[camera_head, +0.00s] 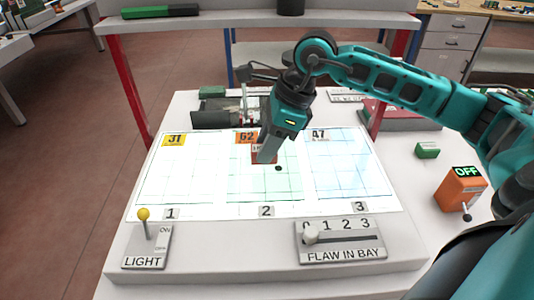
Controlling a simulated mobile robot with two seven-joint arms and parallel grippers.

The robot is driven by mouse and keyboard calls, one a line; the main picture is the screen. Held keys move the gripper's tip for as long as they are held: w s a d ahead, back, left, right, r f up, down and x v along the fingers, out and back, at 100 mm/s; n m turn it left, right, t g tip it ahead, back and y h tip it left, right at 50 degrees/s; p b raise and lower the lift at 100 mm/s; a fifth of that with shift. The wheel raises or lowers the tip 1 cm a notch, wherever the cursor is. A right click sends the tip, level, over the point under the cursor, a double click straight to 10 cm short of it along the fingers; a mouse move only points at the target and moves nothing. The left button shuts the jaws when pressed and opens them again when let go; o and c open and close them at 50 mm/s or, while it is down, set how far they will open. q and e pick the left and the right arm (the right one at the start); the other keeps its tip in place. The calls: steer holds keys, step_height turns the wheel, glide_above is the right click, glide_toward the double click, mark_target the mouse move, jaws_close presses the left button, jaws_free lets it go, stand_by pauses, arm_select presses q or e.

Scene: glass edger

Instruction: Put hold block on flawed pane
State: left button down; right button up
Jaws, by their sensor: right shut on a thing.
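My right gripper (268,150) reaches over the middle pane and points down. It is shut on the orange-red hold block (257,153), whose pale label is mostly hidden behind the fingers. Whether the block touches the glass cannot be told. The middle pane (262,188), in bay 2 with an orange tag 62, looks greenish and has a small dark spot right of the fingertips. The left pane (180,180) has a yellow tag 31, and the right pane (347,170) has a tag 47. My left gripper is not in view.
The lit table has a LIGHT lever (145,225) at front left, and a FLAW IN BAY slider (311,236) with its knob near 0. An orange box (459,187) reading OFF and a green block (427,151) stand at right. Dark equipment (215,115) stands behind the panes.

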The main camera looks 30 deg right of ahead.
steer(key=shift+f, duration=1.5)
steer(key=shift+f, duration=0.1)
steer(key=o, duration=1)
steer(key=shift+o, duration=0.2)
steer(key=v, duration=1.2)
steer(key=shift+s, duration=0.1)
